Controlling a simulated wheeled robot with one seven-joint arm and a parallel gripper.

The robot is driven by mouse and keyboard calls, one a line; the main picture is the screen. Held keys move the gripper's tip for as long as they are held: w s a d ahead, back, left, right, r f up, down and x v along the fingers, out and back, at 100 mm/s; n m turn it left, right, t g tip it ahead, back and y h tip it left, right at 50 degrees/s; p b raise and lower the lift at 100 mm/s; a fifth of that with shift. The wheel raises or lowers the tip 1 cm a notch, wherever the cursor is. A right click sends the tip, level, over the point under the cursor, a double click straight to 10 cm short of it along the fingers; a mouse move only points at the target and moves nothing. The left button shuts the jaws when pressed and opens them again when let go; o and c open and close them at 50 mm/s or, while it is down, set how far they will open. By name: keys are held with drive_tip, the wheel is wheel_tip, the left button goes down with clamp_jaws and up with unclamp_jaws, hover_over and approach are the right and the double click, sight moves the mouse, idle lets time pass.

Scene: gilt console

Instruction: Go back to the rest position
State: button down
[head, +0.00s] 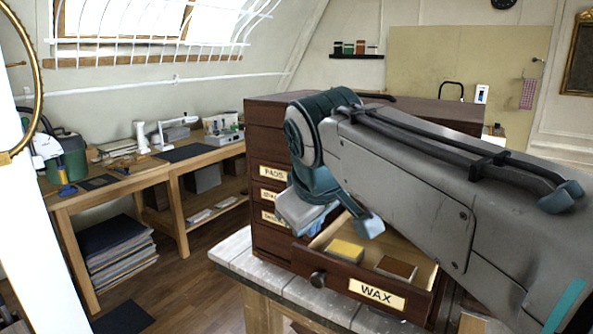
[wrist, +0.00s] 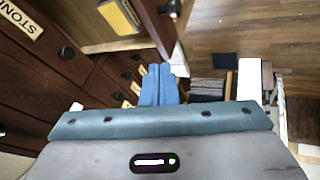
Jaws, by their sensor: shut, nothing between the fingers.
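My gripper (wrist: 163,85) is shut and empty, its two blue fingers together in the wrist view. In the head view my arm reaches in from the right, and its wrist hangs in front of the cabinet above the open drawer's left side. The fingers are mostly hidden there behind the wrist. The open drawer (head: 333,280), labelled WAX, holds a yellow block (head: 345,250) and a brown block (head: 397,268). The yellow block also shows in the wrist view (wrist: 118,15), apart from the fingers.
The dark wooden cabinet (head: 265,140) with labelled drawers stands on a pale worn bench (head: 235,255). The WAX drawer juts out below my arm. A wooden workbench (head: 150,180) with tools runs along the left wall. Wooden floor lies open between them.

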drive_tip(key=s+d+f+m+g, duration=0.1)
drive_tip(key=s+d+f+m, duration=0.3)
drive_tip(key=f, duration=0.7)
drive_tip(key=s+d+f+m+g, duration=0.2)
drive_tip(key=s+d+f+m, duration=0.2)
drive_tip(key=s+d+f, duration=0.4)
wheel_tip(320, 180, down, 3)
drive_tip(key=shift+s+d, duration=0.25)
drive_tip(key=shift+s, duration=0.2)
